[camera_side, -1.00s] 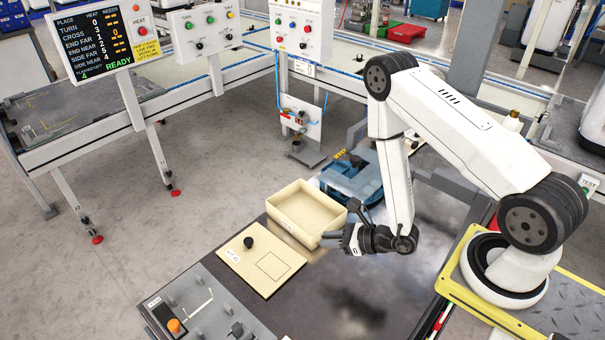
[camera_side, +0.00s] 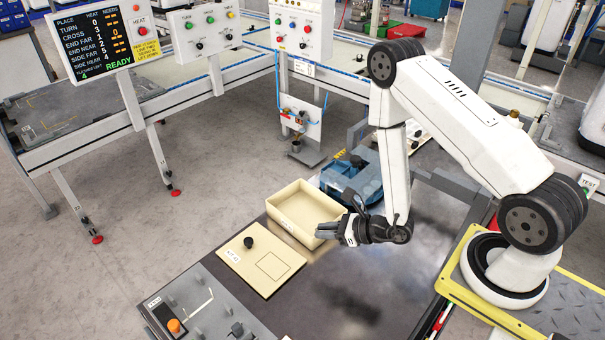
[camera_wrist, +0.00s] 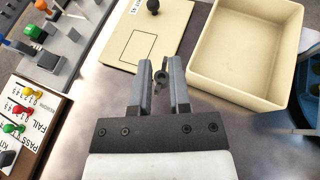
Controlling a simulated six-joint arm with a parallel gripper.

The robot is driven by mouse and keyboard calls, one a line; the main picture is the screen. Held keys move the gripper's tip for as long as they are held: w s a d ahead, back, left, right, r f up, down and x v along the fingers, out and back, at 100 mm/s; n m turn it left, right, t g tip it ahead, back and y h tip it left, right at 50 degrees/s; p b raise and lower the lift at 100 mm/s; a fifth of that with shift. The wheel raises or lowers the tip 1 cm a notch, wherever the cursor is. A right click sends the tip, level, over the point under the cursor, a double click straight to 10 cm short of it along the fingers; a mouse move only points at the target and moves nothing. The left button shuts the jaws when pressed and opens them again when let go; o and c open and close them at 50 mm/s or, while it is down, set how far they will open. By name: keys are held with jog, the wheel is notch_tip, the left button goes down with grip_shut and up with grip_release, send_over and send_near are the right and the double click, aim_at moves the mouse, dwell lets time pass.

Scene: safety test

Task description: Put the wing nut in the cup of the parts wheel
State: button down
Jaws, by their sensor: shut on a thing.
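My gripper (camera_side: 322,230) hangs above the dark table by the near right corner of the cream tray. In the wrist view my gripper (camera_wrist: 161,68) is shut on a small dark grey wing nut (camera_wrist: 160,77), held between the fingertips. The wing nut cannot be made out in the side view. A blue device (camera_side: 345,182) with a dark round part on top stands behind the tray; its edge also shows at the right of the wrist view (camera_wrist: 309,140).
The empty cream tray (camera_side: 283,222) has raised walls beside my gripper. A flat cream plate (camera_side: 238,277) with a black knob and a square outline lies left of it. A grey control panel (camera_side: 203,312) fills the front left. The dark table (camera_side: 310,315) has bare room in front.

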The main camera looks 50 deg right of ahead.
jog(key=w+r, duration=0.4)
jog(key=r, duration=0.4)
jog(key=w+d+r+n+y, duration=0.1)
jog(key=w+r, duration=0.3)
jog(key=r, duration=0.5)
jog(key=shift+w+r, duration=0.25)
jog(key=shift+r, duration=0.15)
notch_tip(320, 180, up, 10)
jog(key=w+m+h, duration=0.2)
jog(key=shift+t, duration=0.3)
jog(key=shift+d+f, duration=0.1)
jog(key=shift+f, duration=0.1)
